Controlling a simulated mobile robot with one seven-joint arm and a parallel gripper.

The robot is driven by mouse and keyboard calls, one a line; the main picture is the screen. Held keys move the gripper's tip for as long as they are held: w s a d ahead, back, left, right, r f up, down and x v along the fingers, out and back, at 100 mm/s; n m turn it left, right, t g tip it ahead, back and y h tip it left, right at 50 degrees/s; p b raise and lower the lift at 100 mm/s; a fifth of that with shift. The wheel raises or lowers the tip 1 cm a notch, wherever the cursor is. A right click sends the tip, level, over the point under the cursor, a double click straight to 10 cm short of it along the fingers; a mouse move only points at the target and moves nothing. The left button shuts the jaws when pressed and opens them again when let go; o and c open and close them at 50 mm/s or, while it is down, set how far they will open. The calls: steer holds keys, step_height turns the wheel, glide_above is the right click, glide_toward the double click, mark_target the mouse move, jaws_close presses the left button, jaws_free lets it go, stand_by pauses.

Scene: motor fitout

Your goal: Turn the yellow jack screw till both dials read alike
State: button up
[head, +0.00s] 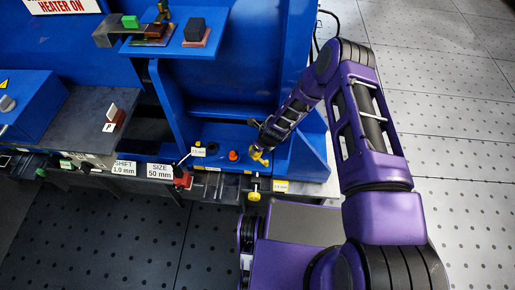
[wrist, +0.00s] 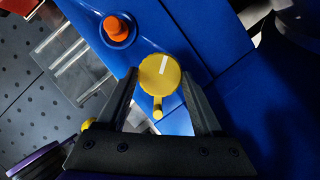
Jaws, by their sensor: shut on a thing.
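The yellow jack screw (wrist: 155,82) has a round head with a white mark pointing up and slightly right, and a short yellow peg below it. In the head view it is a small yellow shape (head: 258,157) on the blue base, at the end of my arm. My gripper (wrist: 160,76) has one dark finger on each side of the head and is shut on it. In the head view my gripper (head: 267,143) reaches down from the upper right and partly hides the screw. I cannot make out either dial or its reading.
An orange knob (wrist: 118,28) stands on the blue base close by, also in the head view (head: 233,155). Another yellow knob (head: 253,196) sits at the front edge.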

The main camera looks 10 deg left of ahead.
steer(key=o, duration=1.4)
steer(key=shift+r+p, duration=0.15)
steer(key=shift+p, duration=0.2)
